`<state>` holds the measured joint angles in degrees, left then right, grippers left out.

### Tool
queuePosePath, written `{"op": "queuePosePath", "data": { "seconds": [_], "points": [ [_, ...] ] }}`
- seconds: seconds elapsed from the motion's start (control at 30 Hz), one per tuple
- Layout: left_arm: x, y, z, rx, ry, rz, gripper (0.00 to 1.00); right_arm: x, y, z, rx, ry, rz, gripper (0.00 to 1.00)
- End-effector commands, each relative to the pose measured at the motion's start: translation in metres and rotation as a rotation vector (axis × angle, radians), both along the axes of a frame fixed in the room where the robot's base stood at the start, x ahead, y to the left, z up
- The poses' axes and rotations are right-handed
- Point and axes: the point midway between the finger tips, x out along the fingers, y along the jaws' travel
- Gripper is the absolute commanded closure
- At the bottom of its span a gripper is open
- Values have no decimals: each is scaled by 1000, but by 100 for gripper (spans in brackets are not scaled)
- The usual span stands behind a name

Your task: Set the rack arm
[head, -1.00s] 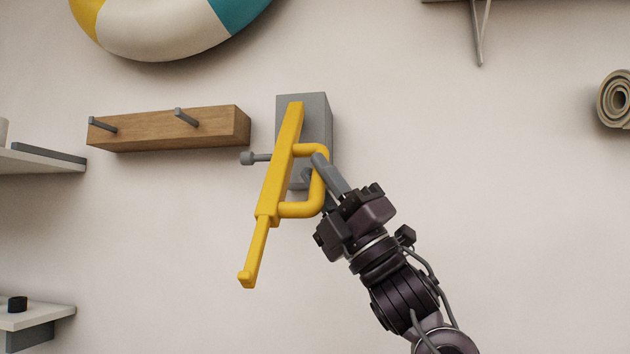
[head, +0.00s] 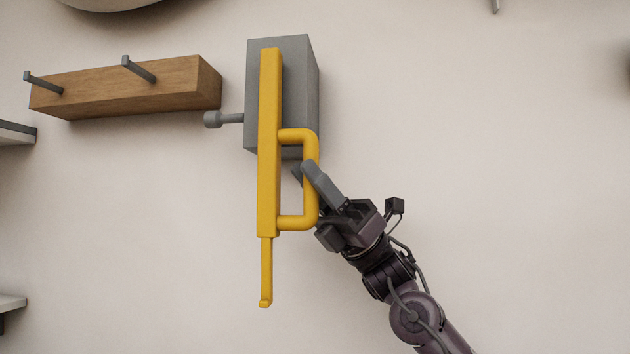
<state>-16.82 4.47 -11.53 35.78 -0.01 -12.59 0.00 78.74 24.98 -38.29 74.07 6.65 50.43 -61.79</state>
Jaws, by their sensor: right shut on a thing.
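The yellow rack arm (head: 269,150) hangs in front of a grey wall block (head: 300,90), nearly upright, with a thinner section (head: 266,270) ending in a small lip at the bottom. A yellow loop handle (head: 295,223) sticks out from its right side. A grey knob on a pin (head: 213,119) sticks out left of the block. My right gripper (head: 312,180) is shut on the upright bar of the handle, coming from the lower right. One finger lies in front of the bar and hides part of it. My left gripper is not in view.
A wooden rail (head: 130,90) with two grey pegs is on the wall to the left of the block. Shelf edges (head: 14,133) show at the far left. The wall to the right and below is clear.

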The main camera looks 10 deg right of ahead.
Motion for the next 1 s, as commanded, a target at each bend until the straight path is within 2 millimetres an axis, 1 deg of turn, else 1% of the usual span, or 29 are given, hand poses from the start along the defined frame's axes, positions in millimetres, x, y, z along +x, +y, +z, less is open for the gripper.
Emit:
{"op": "queuePosePath", "data": {
  "seconds": [0.3,0.47,0.5,0.67,0.9,1.0],
  "points": [
    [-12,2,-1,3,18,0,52,-1,-2,3,0,-14,-8,100],
    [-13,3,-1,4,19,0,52,-1,-2,4,2,-15,-9,100],
    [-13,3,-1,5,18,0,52,-1,-2,4,2,-15,-9,79],
    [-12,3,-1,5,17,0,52,-1,-1,3,0,-14,-6,59],
    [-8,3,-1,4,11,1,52,-1,0,1,-2,-14,-3,59],
    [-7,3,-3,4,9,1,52,0,-3,-3,-3,-13,-4,59]
  ]
}}
